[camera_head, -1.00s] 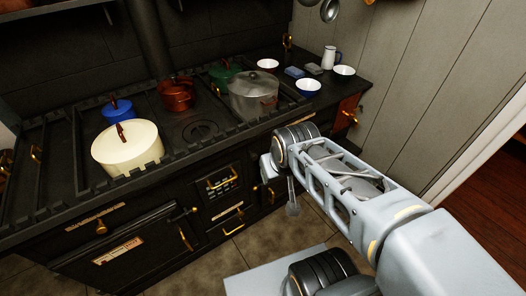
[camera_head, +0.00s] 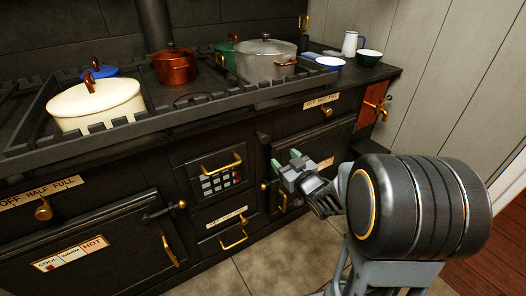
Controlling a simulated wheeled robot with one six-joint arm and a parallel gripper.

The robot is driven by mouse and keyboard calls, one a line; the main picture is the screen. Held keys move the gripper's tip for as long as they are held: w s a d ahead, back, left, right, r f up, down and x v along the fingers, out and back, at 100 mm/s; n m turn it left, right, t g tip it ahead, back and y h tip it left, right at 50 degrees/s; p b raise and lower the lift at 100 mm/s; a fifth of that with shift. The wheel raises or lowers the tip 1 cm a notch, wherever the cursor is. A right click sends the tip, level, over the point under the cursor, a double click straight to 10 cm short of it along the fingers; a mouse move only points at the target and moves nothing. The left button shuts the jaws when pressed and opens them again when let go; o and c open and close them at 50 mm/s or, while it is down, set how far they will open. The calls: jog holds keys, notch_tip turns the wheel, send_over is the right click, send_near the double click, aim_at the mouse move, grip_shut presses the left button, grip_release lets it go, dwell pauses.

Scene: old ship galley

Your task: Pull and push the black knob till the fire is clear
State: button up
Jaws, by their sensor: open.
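The black stove's front holds a small grated fire door (camera_head: 221,184) with a brass handle (camera_head: 221,163). Its openings look pale; I cannot make out a flame. A small dark shape (camera_head: 263,137) to its upper right may be the black knob, but it is too dark to be sure. Below the grate is a labelled drawer front (camera_head: 226,218) with a brass handle (camera_head: 234,240). My gripper (camera_head: 286,160), with green fingertips, is open and empty. It appears right of the grate, in front of the right oven door, and I see no contact.
A cream pot (camera_head: 95,104), a copper pot (camera_head: 174,68) and a steel pot (camera_head: 266,62) stand on the railed stove top (camera_head: 200,108). Brass knobs (camera_head: 43,211) and a latch (camera_head: 160,212) jut from the front. The tiled floor (camera_head: 275,250) before the stove is clear.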

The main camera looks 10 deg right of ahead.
aim_at(265, 140)
jog(key=x, duration=0.4)
jog(key=b+x, duration=0.1)
jog(key=x, duration=0.4)
jog(key=b+x, duration=0.1)
jog(key=x, duration=0.3)
jog(key=shift+w+a+r, duration=0.1)
jog(key=shift+w+a, duration=0.2)
jog(key=shift+a, duration=0.05)
jog(key=shift+c, duration=0.4)
grip_shut()
